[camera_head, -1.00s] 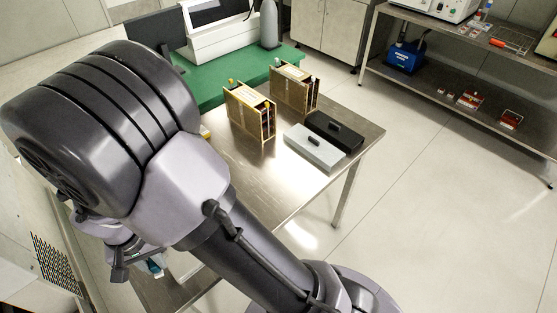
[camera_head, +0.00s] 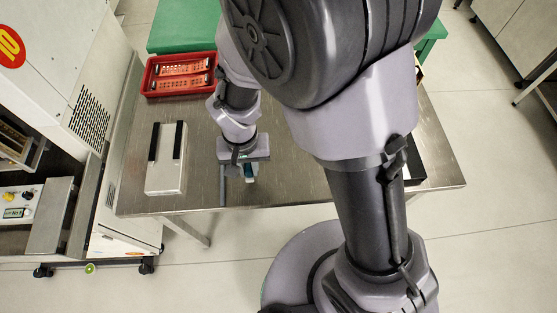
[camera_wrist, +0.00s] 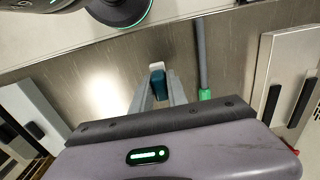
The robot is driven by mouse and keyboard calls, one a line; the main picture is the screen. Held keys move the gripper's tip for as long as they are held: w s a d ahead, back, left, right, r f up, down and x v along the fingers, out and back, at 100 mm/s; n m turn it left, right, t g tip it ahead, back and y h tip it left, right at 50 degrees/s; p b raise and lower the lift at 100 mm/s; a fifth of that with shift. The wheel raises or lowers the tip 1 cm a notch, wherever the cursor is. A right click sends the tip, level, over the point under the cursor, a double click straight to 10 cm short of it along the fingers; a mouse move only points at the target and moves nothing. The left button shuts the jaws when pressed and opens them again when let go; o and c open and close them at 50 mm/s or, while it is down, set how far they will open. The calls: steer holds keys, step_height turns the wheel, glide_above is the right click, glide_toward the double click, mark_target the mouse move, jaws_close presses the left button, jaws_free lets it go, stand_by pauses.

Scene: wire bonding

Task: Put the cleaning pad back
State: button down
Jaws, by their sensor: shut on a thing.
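The cleaning pad, a small teal and white block (camera_wrist: 158,80), is between the fingertips of my gripper (camera_wrist: 158,88) in the wrist view. My gripper is shut on it. In the head view my gripper (camera_head: 249,174) points down over the near part of the steel table (camera_head: 290,185), and a bit of the teal pad shows below it. I cannot tell whether the pad touches the table. A grey rod with a green end (camera_wrist: 203,60) lies right beside the gripper in the wrist view; its grey part also shows in the head view (camera_head: 222,187).
A pale block with two black strips (camera_head: 168,178) lies on the table to the left. A red tray (camera_head: 150,84) with orange racks stands behind it. A black thing (camera_head: 412,165) is partly hidden behind my arm on the right. A white machine (camera_head: 75,60) stands left of the table.

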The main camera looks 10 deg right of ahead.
glide_above(274, 167)
steer(key=shift+a+f+b, duration=0.15)
steer(key=shift+f+b, duration=0.2)
steer(key=shift+b, duration=0.1)
step_height(274, 167, down, 4)
steer(key=shift+w+r+b, duration=0.1)
steer(key=shift+b, duration=1)
steer(key=shift+r, duration=0.15)
steer(key=c, duration=1.3)
jaws_free()
